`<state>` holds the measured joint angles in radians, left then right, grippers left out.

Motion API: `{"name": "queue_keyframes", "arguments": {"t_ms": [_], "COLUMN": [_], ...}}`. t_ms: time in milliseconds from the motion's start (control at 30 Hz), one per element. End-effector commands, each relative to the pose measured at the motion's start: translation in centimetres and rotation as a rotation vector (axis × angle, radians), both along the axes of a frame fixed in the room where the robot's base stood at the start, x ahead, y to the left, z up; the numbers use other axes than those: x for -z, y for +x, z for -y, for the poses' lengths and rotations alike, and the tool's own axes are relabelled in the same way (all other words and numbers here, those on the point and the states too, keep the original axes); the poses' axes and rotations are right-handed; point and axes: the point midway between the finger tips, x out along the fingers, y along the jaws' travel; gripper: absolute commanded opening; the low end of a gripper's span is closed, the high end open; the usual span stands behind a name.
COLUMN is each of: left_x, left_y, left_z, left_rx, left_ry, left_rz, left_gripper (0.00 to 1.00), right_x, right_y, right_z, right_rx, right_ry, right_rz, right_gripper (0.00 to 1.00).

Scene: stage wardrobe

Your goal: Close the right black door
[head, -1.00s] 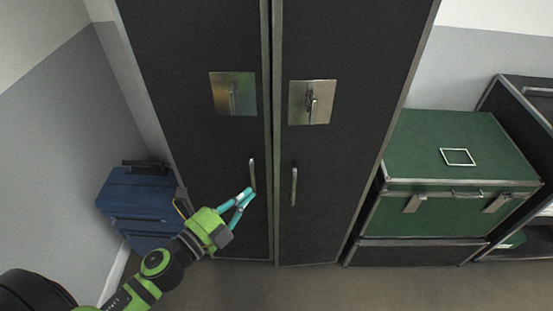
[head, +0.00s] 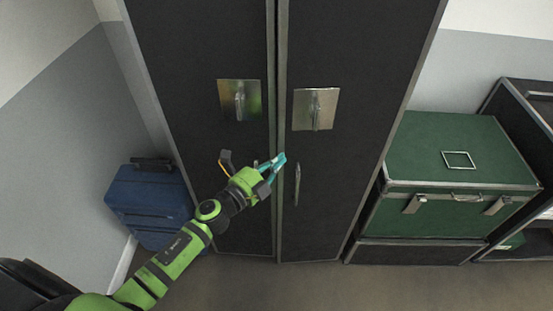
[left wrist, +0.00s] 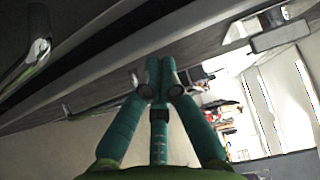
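The right black door (head: 345,160) of a tall wardrobe has a metal plate with a latch (head: 315,109) and a slim upright handle (head: 297,185). Its pale inner edge shows beside the left black door (head: 200,50); it looks nearly flush, and I cannot tell if a small gap stays. My left gripper (head: 280,159) is in front of the seam between the doors, left of the right door's handle. Its teal fingers meet at the tips in the left wrist view (left wrist: 160,68), with nothing seen between them. Contact with the door is unclear. My right gripper is not in view.
A blue suitcase (head: 150,203) stands by the left wall. A green trunk (head: 450,160) stands right of the wardrobe, with a dark shelf unit (head: 535,110) beyond it. The grey floor (head: 300,290) in front is clear.

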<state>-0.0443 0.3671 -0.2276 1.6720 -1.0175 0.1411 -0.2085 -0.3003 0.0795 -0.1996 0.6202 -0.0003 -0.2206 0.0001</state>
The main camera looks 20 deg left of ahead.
Motion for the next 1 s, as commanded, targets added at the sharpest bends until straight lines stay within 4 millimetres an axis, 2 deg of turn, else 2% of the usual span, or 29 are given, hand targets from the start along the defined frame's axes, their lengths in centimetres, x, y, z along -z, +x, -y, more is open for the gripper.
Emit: {"name": "queue_keyframes", "arguments": {"t_ms": [367, 700, 1000], "left_x": [0.1, 0.4, -0.1], "left_y": [0.2, 3.8, 4.4], "left_z": [-0.1, -2.0, -2.4], "left_rx": [0.002, 0.169, 0.222], "left_ry": [0.001, 0.007, 0.000], "left_rz": [0.000, 0.005, 0.002], "left_gripper": [0.00, 0.00, 0.00], "right_x": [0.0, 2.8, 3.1], "right_y": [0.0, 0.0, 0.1], "right_z": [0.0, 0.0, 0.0], "right_rx": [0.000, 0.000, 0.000], "right_ry": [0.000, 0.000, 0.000], "right_rz": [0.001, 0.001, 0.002], "right_gripper": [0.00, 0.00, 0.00]}}
